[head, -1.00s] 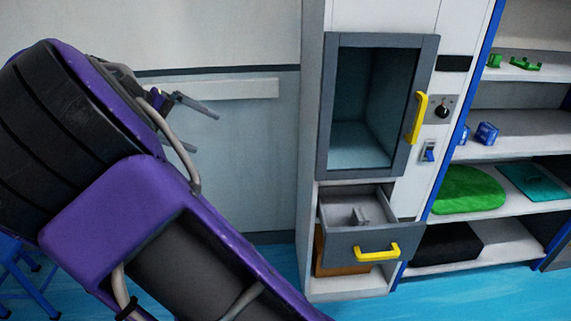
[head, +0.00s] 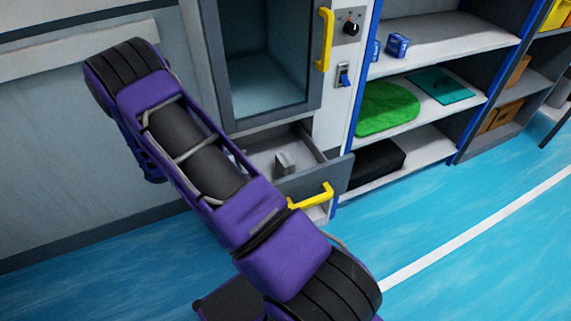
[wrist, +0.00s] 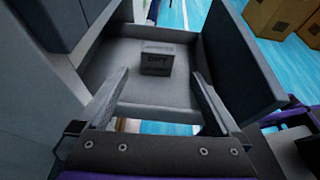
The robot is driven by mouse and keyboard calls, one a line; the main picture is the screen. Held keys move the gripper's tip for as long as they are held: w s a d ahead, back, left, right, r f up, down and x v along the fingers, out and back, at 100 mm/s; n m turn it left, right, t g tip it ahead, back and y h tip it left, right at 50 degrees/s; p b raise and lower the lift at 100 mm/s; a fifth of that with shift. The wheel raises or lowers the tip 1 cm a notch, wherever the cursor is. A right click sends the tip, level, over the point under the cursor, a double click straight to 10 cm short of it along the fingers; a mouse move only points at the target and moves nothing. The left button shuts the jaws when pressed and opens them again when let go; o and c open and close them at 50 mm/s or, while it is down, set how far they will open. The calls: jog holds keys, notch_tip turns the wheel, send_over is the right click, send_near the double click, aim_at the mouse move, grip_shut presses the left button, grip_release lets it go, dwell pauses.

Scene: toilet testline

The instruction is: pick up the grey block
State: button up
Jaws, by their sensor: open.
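The grey block (head: 284,163) sits inside an open grey drawer (head: 322,176) under the cabinet's window opening. In the wrist view the block (wrist: 157,62) rests on the drawer's floor, with dark lettering on its near face. My gripper (wrist: 159,76) is open, its two fingers spread wide at the near side of the drawer (wrist: 238,62). The block appears between and beyond the fingertips, with nothing held. In the head view I cannot make out the gripper; my arm crosses in front of the drawer's left side.
The drawer has a yellow handle (head: 312,196). Above it is the cabinet opening with another yellow handle (head: 324,40). Shelves at the right hold a green mat (head: 387,108), a teal sheet (head: 440,85) and a black box (head: 377,158). The blue floor (head: 450,260) at lower right is clear.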

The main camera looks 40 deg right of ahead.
aim_at(281, 160)
jog(key=x, duration=0.9)
jog(key=shift+s+d, duration=0.1)
jog(key=shift+d, duration=0.15)
jog(key=shift+f+b+x, duration=0.1)
jog(key=shift+b+x, duration=0.05)
jog(key=shift+x, duration=1.25)
jog(key=shift+f+b+x, duration=0.15)
jog(key=shift+x, duration=1.2)
jog(key=shift+a, duration=0.1)
jog(key=c, duration=1.3)
jog(key=shift+r, duration=0.15)
